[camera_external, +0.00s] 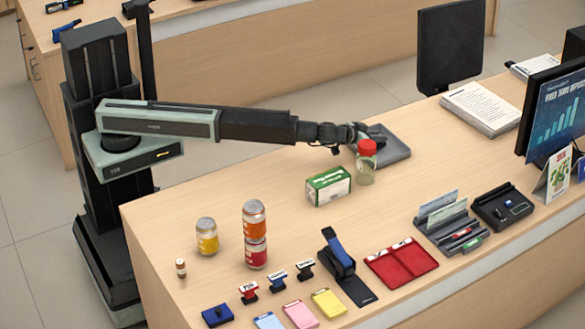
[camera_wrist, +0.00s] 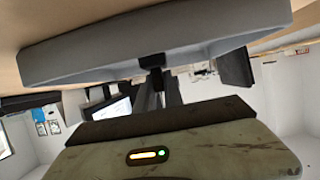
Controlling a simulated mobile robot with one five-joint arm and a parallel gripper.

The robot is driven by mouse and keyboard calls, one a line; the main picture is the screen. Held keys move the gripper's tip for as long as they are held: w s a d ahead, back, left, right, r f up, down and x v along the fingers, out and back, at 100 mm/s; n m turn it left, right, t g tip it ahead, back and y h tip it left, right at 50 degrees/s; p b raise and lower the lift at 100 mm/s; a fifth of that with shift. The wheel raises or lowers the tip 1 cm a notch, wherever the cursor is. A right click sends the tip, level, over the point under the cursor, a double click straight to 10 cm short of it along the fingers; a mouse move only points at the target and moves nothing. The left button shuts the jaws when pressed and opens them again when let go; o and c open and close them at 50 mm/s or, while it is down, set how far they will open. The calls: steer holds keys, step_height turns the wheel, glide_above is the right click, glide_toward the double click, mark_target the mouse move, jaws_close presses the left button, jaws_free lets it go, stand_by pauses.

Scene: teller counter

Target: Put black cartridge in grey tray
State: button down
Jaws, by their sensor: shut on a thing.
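The grey tray (camera_external: 396,150) lies on the counter at the end of my arm, partly hidden behind the red-lidded jar. In the wrist view the grey tray (camera_wrist: 95,58) spans the top as a pale slab. My gripper (camera_external: 362,132) is at the left edge of the tray. In the wrist view my gripper (camera_wrist: 156,78) is shut on a small black block, which looks like the black cartridge (camera_wrist: 152,61). The block overlaps the tray's edge in that view. I cannot tell whether it touches the tray. The cartridge is not clear in the external view.
A red-lidded jar (camera_external: 365,162) stands close in front of my gripper. A green-and-white box (camera_external: 328,187) is left of it. Cans (camera_external: 254,222) stand farther left. A paper stack (camera_external: 481,108) lies right of the tray, with clear counter between.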

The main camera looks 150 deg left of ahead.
steer(key=shift+f, duration=0.45)
steer(key=c, duration=1.5)
jaws_free()
steer(key=shift+o, duration=0.2)
steer(key=shift+r+p, duration=0.3)
steer(key=shift+p, duration=0.1)
steer(key=p+v, duration=0.4)
steer(key=v, duration=0.6)
steer(key=shift+s+d+r, duration=0.1)
steer(key=shift+d+r, duration=0.05)
steer(key=shift+d, duration=0.25)
steer(key=shift+d+r, duration=0.1)
steer(key=shift+d, duration=0.5)
